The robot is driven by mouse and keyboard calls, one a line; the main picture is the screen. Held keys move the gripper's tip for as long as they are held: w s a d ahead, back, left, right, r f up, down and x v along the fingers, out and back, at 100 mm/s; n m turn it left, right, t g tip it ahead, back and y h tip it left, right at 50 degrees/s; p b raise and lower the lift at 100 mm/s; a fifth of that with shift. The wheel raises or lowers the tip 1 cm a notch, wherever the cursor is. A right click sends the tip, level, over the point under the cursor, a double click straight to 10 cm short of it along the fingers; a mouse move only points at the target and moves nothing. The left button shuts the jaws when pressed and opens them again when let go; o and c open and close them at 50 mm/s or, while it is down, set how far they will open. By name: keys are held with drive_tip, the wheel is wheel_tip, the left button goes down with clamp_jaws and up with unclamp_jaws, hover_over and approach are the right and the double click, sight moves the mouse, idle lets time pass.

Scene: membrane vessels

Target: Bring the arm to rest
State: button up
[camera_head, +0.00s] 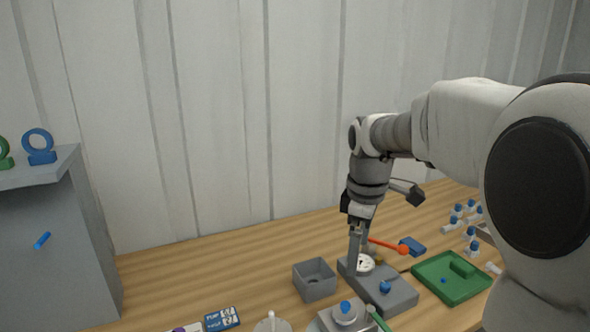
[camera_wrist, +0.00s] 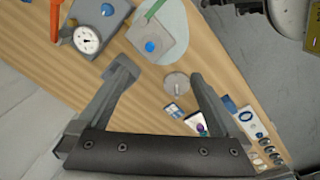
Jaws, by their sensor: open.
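My gripper (camera_head: 356,254) hangs from my arm, pointing down over the wooden table (camera_head: 215,272), beside a round white gauge (camera_head: 364,264) in the head view. In the wrist view my gripper (camera_wrist: 162,78) has its two fingers wide apart, with nothing held between them. The gauge (camera_wrist: 87,40) shows at the upper left there, clear of the fingers. The gap between fingertips and table is hard to judge.
A grey block with a blue knob (camera_head: 385,287) carries the gauge. A grey open box (camera_head: 314,280) stands left of my gripper. A green tray (camera_head: 451,279) lies to the right. A grey cabinet (camera_head: 50,265) stands at the far left.

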drive_tip(key=s+r+m+t, duration=0.1)
drive_tip(key=s+m+t, duration=0.3)
drive_tip(key=s+m, duration=0.8)
drive_tip(key=s, duration=0.9)
drive_tip(key=shift+s+m, duration=0.15)
drive_tip(key=shift+m, duration=0.15)
drive_tip(key=shift+d+r, duration=0.1)
idle(0.4)
